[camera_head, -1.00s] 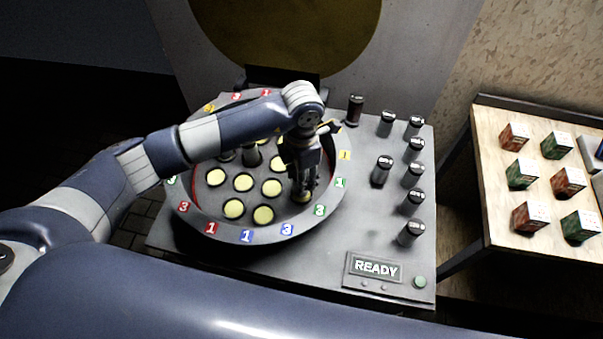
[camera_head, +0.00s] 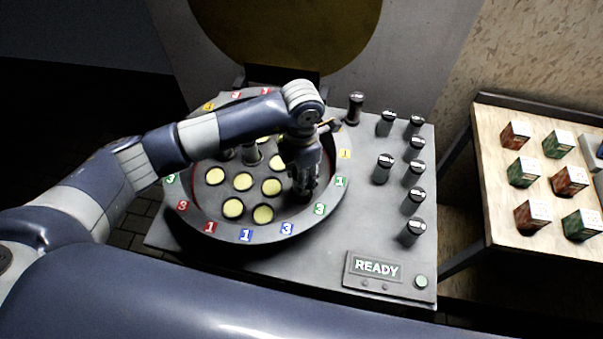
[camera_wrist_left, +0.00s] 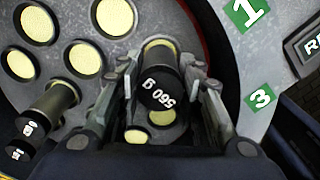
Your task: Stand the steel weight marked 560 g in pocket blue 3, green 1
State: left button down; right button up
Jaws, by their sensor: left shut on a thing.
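My left gripper (camera_head: 304,190) is shut on the steel weight marked 560 g (camera_wrist_left: 157,92), a dark cylinder whose labelled top faces the left wrist camera. The weight is over the right part of the round dish (camera_head: 205,225), near the green 1 tag (camera_head: 340,182). The blue 3 tag (camera_head: 287,228) is on the front rim. A yellow-floored pocket (camera_wrist_left: 158,45) shows beyond the weight's far end in the left wrist view. I cannot tell whether the weight's lower end is inside a pocket. The gripper hides that spot in the head view. My right gripper is not in view.
Two other weights (camera_wrist_left: 55,100) stand in the dish, close to the gripper's left in the left wrist view. Several dark weights (camera_head: 411,232) stand on the grey table to the right. A READY panel (camera_head: 377,268) is at its front. A wooden table (camera_head: 490,150) holds small boxes.

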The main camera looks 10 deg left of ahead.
pick_arm(q)
jog(key=shift+f+b, duration=0.6)
dwell(0.3)
jog(key=c, duration=1)
grip_release()
jog(key=shift+c, duration=0.2)
